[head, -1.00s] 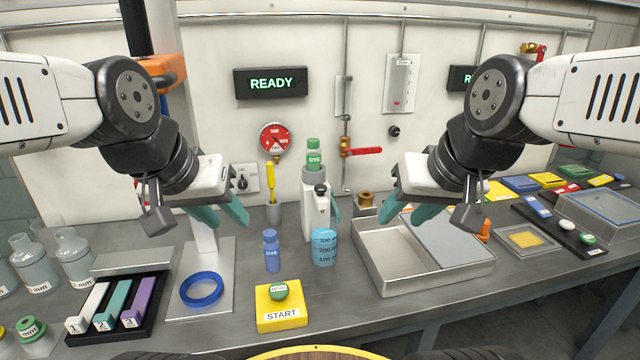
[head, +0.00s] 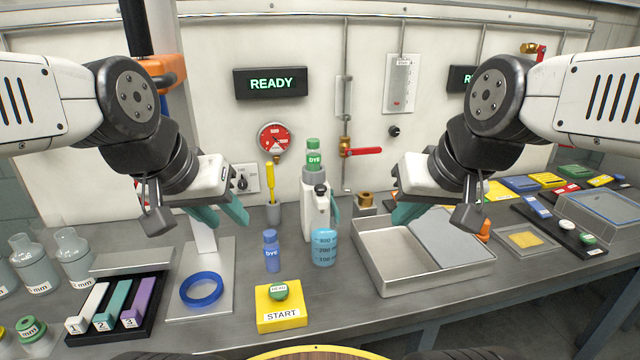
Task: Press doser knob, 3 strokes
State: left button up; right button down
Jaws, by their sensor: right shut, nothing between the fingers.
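The doser (head: 315,212) is a white upright unit behind the blue graduated beaker (head: 324,250). A green-capped DYE bottle (head: 314,158) sits on its top. A small black knob (head: 320,188) shows on its front upper part. My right gripper (head: 402,216) is shut and empty, to the right of the doser and apart from it, above the metal tray's back edge. My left gripper (head: 240,212) hangs to the left of the doser, above the bench; its teal fingers overlap, so its opening is unclear.
A blue DYE bottle (head: 272,252) stands left of the beaker. A yellow START block (head: 282,314) with a green button is in front. A metal tray (head: 372,278) lies to the right. A yellow tool stands in a grey holder (head: 273,214) left of the doser.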

aim_at(320, 189)
jog(key=j+z, duration=0.15)
jog(key=z, duration=0.3)
jog(key=j+z, duration=0.1)
jog(key=z, duration=0.3)
jog(key=k+z, duration=0.1)
jog(key=z, duration=0.35)
jog(key=k+j+z, duration=0.1)
jog(key=z, duration=0.3)
